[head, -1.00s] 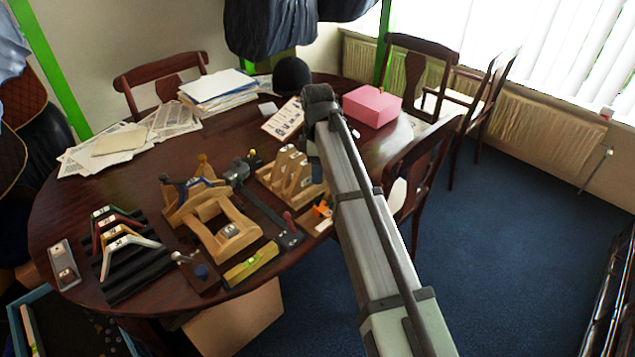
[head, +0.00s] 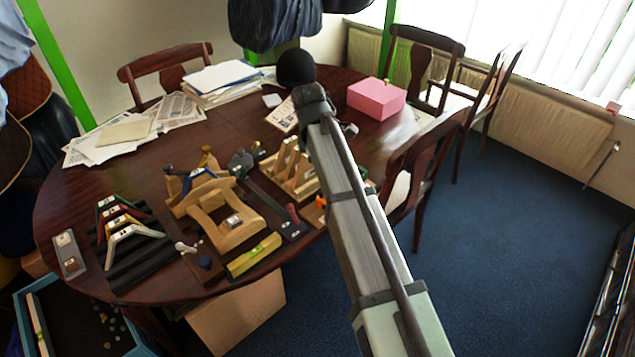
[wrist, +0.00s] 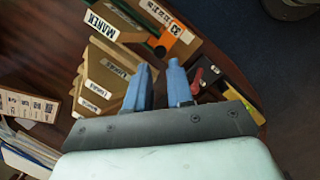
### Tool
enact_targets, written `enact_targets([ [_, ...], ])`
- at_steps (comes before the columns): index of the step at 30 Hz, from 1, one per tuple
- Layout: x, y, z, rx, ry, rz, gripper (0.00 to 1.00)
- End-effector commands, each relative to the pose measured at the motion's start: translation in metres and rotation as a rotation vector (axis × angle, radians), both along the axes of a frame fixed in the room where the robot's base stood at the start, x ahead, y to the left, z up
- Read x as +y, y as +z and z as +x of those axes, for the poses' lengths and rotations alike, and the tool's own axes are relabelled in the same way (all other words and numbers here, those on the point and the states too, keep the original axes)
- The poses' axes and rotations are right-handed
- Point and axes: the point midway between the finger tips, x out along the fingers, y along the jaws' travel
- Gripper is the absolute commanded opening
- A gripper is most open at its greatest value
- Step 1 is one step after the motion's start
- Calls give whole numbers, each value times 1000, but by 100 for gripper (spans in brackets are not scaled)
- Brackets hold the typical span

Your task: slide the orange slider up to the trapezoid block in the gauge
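In the head view the orange slider (head: 320,202) is a small patch beside my arm, which hides most of the gauge. I cannot make out the trapezoid block for certain. My gripper (wrist: 159,66) has two blue fingers apart with nothing between them. In the wrist view the fingers point toward the gauge and appear below the slider, not touching it. In the head view my arm hides the fingers.
A slotted wooden rack (head: 284,165) stands left of my arm; its labelled steps (wrist: 103,78) show beside the fingers. A red-handled dark tool (head: 293,215) and yellow level (head: 254,255) lie near the front edge. A pink box (head: 376,99) sits at the back right.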

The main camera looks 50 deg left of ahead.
Motion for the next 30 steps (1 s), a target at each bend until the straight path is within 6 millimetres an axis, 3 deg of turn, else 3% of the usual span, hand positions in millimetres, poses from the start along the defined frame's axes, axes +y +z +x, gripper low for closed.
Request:
enact_targets([
  [1,-13,-20,-11,-67,25,-20,17],
  [3,-23,-41,-18,-185,67,-47,10],
  [6,-36,-64,-27,-355,148,-84,1],
  [9,-48,-79,-39,-525,249,-118,0],
  [14,-63,-90,-64,-790,451,-169,0],
  [21,-72,-89,-116,-1119,785,-229,0],
  [27,-72,-87,-146,-1260,958,-254,0],
  [30,-70,-87,-151,-1285,989,-259,0],
])
